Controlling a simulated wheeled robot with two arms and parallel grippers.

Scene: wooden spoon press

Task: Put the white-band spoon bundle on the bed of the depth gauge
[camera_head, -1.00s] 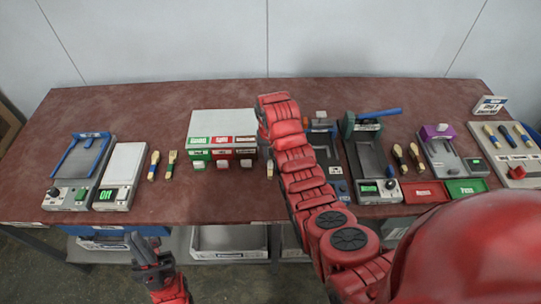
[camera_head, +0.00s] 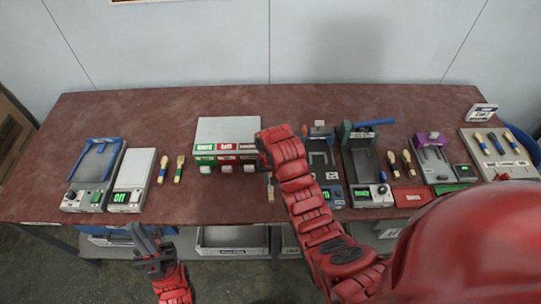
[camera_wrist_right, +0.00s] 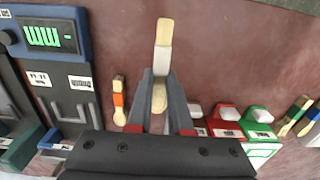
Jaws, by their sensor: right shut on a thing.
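My right gripper (camera_wrist_right: 160,82) is shut on the white-band spoon bundle (camera_wrist_right: 163,40); the pale wood sticks out past the fingertips and the white band shows between them. In the head view the bundle (camera_head: 270,190) shows just left of my right arm, whose wrist hides the gripper. My left gripper (camera_head: 150,248) is open and empty in front of the table.
An orange-band spoon (camera_wrist_right: 119,100) lies beside the gauge. A grey box with green and red labels (camera_head: 228,130) stands left of my right arm. A green-topped press (camera_head: 360,165) stands right of the gauge. Scales (camera_head: 133,170) and loose spoons (camera_head: 179,168) are at left.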

